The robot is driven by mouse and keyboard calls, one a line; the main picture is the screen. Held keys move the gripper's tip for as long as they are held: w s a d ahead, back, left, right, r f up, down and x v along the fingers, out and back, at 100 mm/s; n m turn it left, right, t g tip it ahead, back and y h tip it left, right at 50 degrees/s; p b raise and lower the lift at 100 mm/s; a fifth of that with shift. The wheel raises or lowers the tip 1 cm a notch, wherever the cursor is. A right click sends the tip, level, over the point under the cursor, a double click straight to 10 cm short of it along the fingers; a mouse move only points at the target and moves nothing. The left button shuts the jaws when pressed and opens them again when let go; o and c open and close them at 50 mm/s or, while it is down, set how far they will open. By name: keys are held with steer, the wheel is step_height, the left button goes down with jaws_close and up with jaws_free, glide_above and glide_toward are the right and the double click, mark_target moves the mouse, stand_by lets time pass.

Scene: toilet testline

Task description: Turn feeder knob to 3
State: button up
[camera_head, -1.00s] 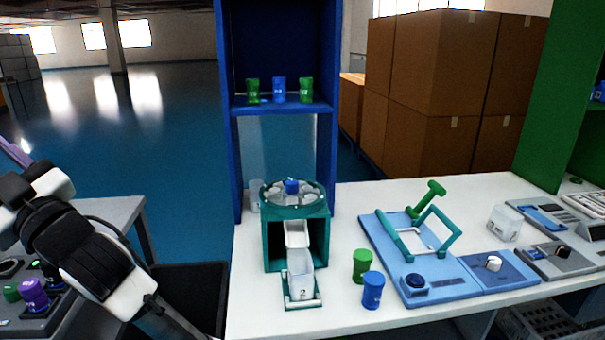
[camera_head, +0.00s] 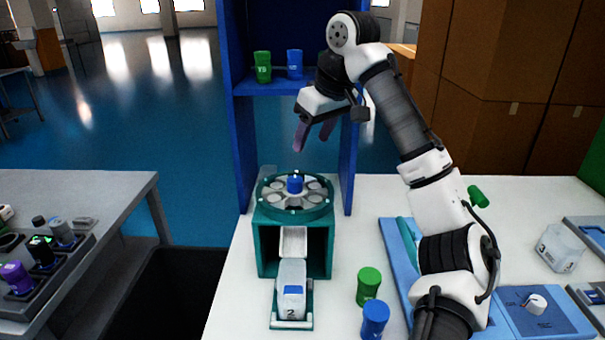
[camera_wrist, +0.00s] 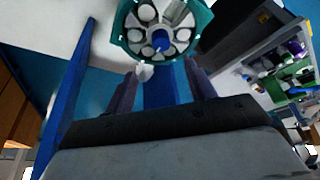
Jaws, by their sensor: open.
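The feeder (camera_head: 263,235) is a teal box on the white table with a round carousel on top. Its blue knob (camera_head: 295,184) stands at the centre of the carousel; it also shows in the wrist view (camera_wrist: 160,39). A white bottle marked 2 (camera_head: 291,285) sits in the tray at the foot of the feeder's chute. My gripper (camera_head: 312,146) is open and empty, above and slightly right of the knob, apart from it. In the wrist view its fingers (camera_wrist: 163,80) point toward the carousel. I cannot read a number setting on the knob.
A blue shelf (camera_head: 245,140) stands close behind the feeder, with a green and a blue cup on it. A green cup (camera_head: 368,286) and a blue cup (camera_head: 375,320) stand right of the feeder. A blue fixture board (camera_head: 530,310) lies further right.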

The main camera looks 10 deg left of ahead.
mark_target(296, 179)
steer(key=p+x, duration=0.1)
steer(key=x, duration=1.2)
steer(key=shift+a+p, duration=0.2)
steer(key=shift+p, duration=0.1)
jaws_close()
